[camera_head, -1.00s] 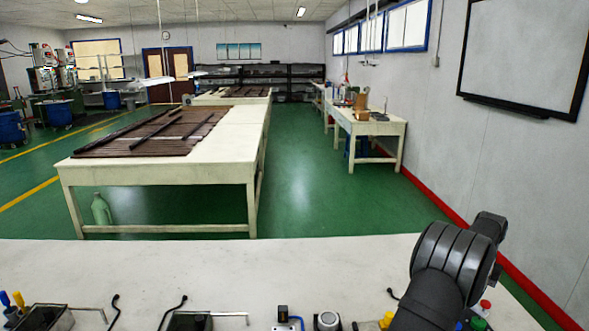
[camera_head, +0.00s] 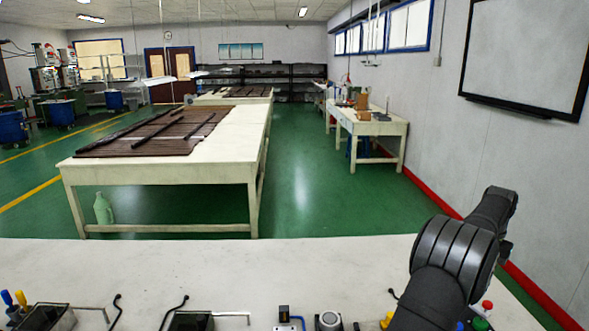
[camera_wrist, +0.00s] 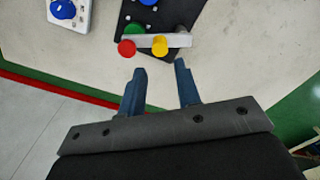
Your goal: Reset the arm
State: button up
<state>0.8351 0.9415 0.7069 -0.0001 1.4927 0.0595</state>
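My gripper (camera_wrist: 160,82) shows in the wrist view with its two dark blue fingers apart and nothing between them. It is over the edge of the white table (camera_wrist: 220,80). In the head view my black arm rises at the lower right and its fingers are hidden. Beyond the fingertips in the wrist view is a black plate (camera_wrist: 178,22) with a red knob (camera_wrist: 126,48), a yellow knob (camera_wrist: 160,46), a green knob (camera_wrist: 134,27) and a blue knob. The fingers look apart from these.
A white box with a blue dial (camera_wrist: 63,9) lies at the wrist view's upper left. Along the head view's front edge stand dark containers (camera_head: 190,321), bent rods and a red button (camera_head: 487,305). The middle of the near white table (camera_head: 220,265) is clear.

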notch_tip(320, 180, up, 10)
jog(key=f, duration=0.1)
notch_tip(320, 180, down, 16)
jog(key=shift+f, duration=0.2)
jog(key=shift+a+f+m, duration=0.1)
jog(key=shift+f+m, duration=0.15)
jog(key=shift+m, duration=0.05)
jog(key=m, duration=0.1)
jog(key=a+m, duration=0.1)
jog(key=m, duration=0.2)
jog(key=shift+s+a, duration=0.2)
jog(key=shift+a, duration=0.1)
jog(key=m, duration=0.2)
jog(key=a+m, duration=0.1)
jog(key=m, duration=0.2)
jog(key=shift+w+a+m, duration=0.2)
jog(key=shift+a+m, duration=0.1)
jog(key=shift+a, duration=0.05)
notch_tip(320, 180, up, 7)
jog(key=shift+f, duration=0.15)
jog(key=shift+o, duration=0.4)
